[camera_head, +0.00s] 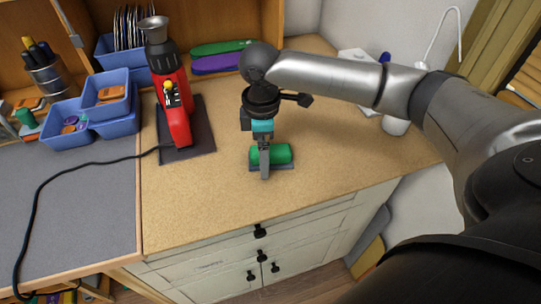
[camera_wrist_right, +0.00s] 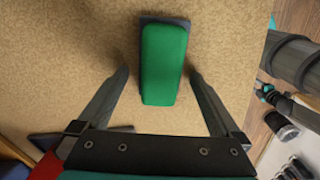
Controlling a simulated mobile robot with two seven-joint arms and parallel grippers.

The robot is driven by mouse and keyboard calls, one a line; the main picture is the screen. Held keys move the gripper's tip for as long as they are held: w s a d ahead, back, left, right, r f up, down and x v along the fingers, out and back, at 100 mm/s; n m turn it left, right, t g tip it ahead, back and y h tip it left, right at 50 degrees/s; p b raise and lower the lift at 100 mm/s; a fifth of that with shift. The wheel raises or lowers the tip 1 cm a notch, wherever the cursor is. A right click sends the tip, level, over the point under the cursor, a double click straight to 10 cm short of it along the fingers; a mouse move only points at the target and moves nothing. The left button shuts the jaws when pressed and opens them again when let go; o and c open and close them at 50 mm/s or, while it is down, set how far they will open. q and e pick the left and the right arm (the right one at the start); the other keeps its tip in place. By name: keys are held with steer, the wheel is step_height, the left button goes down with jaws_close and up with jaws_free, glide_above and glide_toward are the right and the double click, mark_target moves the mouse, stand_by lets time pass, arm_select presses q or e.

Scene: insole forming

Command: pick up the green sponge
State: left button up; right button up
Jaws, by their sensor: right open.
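The green sponge (camera_head: 281,153) lies on a dark flat pad (camera_head: 258,167) on the tan worktop, right of the red heat tool. In the right wrist view the sponge (camera_wrist_right: 163,64) is a rounded green block, and the dark pad's edge (camera_wrist_right: 150,19) shows at its far end. My right gripper (camera_head: 264,172) points down at the sponge and partly covers it in the head view. In the right wrist view its two fingers are spread apart (camera_wrist_right: 160,80), one on each side of the sponge's near end, with gaps to both sides. My left gripper is out of view.
A red heat tool (camera_head: 177,110) stands on a dark mat (camera_head: 200,139) to the left, with its black cord running further left. Blue bins (camera_head: 66,134) stand at the left. Green and purple insoles (camera_head: 222,47) lie at the back. The front worktop is clear.

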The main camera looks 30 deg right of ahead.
steer(key=shift+c, duration=0.2)
steer(key=c, duration=1.3)
steer(key=shift+c, duration=0.2)
steer(key=shift+r, duration=0.15)
step_height(320, 180, up, 20)
steer(key=p, duration=0.5)
